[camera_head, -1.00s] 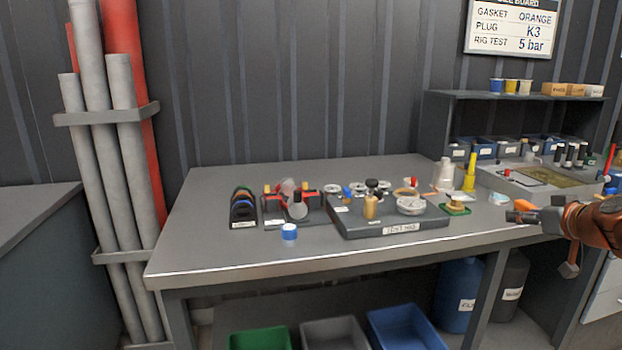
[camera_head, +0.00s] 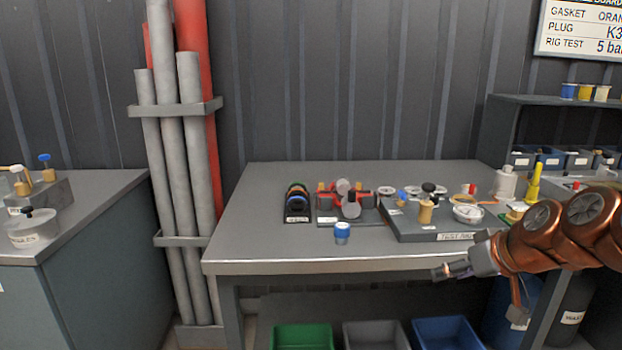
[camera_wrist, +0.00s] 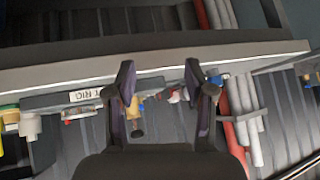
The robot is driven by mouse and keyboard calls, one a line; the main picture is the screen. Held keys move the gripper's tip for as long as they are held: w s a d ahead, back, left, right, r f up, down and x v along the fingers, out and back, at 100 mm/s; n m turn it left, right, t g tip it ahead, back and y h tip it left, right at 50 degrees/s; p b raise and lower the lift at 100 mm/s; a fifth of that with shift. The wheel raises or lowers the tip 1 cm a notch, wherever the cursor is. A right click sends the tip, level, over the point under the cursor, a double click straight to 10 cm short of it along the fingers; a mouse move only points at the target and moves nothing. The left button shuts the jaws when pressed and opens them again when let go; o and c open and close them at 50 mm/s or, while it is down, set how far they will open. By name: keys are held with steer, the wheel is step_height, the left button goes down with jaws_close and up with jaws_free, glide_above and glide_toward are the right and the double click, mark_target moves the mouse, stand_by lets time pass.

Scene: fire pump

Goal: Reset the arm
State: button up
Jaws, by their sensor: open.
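My gripper (camera_head: 452,271) is at the lower right of the head view, in front of the workbench's (camera_head: 262,225) front edge and apart from it. In the wrist view my gripper (camera_wrist: 165,85) shows two dark fingers spread apart with nothing held between them. Beyond the fingers, the wrist view shows the bench edge (camera_wrist: 60,77) and items on the bench, tilted in the picture. My copper-coloured arm reaches in from the right edge of the head view and hides part of the bench's right end.
On the bench stand a blue-capped jar (camera_head: 342,233), a rack of coloured rings (camera_head: 297,202) and the test rig (camera_head: 430,236). Green (camera_head: 303,337), grey (camera_head: 376,335) and blue (camera_head: 447,333) bins sit below. Pipes (camera_head: 190,140) stand left of the bench, beside another counter (camera_head: 100,210).

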steer(key=s+a+f+g, duration=0.6)
steer(key=s+a+f, duration=0.4)
steer(key=s+a, duration=0.3)
steer(key=s+f+m+g+h, duration=0.1)
steer(key=s+f+g+h, duration=0.15)
steer(key=s, duration=0.55)
steer(key=s+f+m+g+h, duration=0.1)
steer(key=s+f+g, duration=0.15)
steer(key=s, duration=0.55)
step_height(320, 180, up, 23)
steer(key=t+p, duration=0.1)
steer(key=p, duration=2)
steer(key=shift+s+d+f, duration=0.2)
steer(key=shift+s+d, duration=0.05)
steer(key=shift+d, duration=0.05)
